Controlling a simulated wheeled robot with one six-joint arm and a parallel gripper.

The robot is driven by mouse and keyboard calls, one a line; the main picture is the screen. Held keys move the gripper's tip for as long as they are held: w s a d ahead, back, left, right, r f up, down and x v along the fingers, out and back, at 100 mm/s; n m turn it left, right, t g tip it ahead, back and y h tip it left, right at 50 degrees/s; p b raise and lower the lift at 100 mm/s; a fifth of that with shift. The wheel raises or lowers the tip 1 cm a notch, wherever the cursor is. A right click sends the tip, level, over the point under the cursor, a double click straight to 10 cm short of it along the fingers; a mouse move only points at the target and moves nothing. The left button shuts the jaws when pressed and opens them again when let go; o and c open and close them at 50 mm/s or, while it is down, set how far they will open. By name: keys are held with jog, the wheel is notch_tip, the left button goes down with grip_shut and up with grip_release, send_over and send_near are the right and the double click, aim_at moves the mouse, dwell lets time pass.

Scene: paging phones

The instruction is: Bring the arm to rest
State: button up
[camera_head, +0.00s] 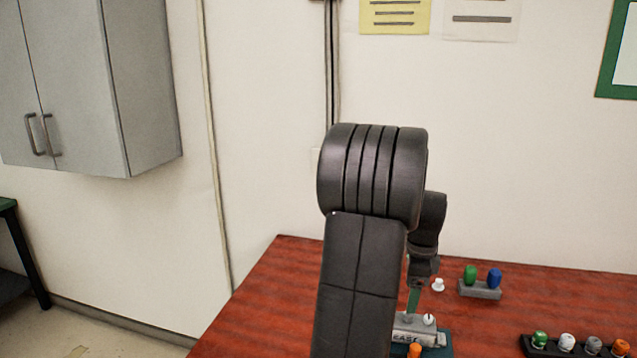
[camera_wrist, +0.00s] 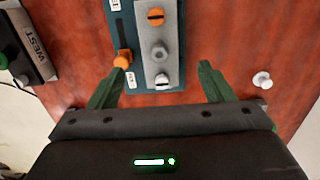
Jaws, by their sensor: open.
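My gripper (camera_wrist: 160,70) is open in the wrist view, its two green fingers spread apart with nothing held. Between and beyond the fingertips lies a grey block (camera_wrist: 170,35) on a teal plate (camera_wrist: 145,72). The block carries an orange slotted knob, a grey knob and a pale slotted knob. An orange slider knob (camera_wrist: 122,60) sits close to the left fingertip; I cannot tell if they touch. In the head view my arm rises in front and hides much of the gripper; a green finger (camera_head: 413,300) shows above the grey block (camera_head: 413,325).
The red-brown table (camera_head: 265,310) has free room at left. A white peg (camera_head: 438,285), a grey holder (camera_head: 480,291) with green and blue knobs, and a black rack (camera_head: 530,347) with several knobs stand at right. A block labelled WEST (camera_wrist: 36,45) lies left in the wrist view.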

jog(key=n, duration=0.2)
send_near(416, 326)
notch_tip(416, 326, down, 5)
jog(key=shift+w+a+f, duration=0.1)
jog(key=shift+w+f, duration=0.05)
jog(key=shift+w, duration=0.05)
jog(key=shift+w+r, duration=0.15)
jog(key=shift+r, duration=0.1)
notch_tip(416, 326, up, 10)
dwell(0.5)
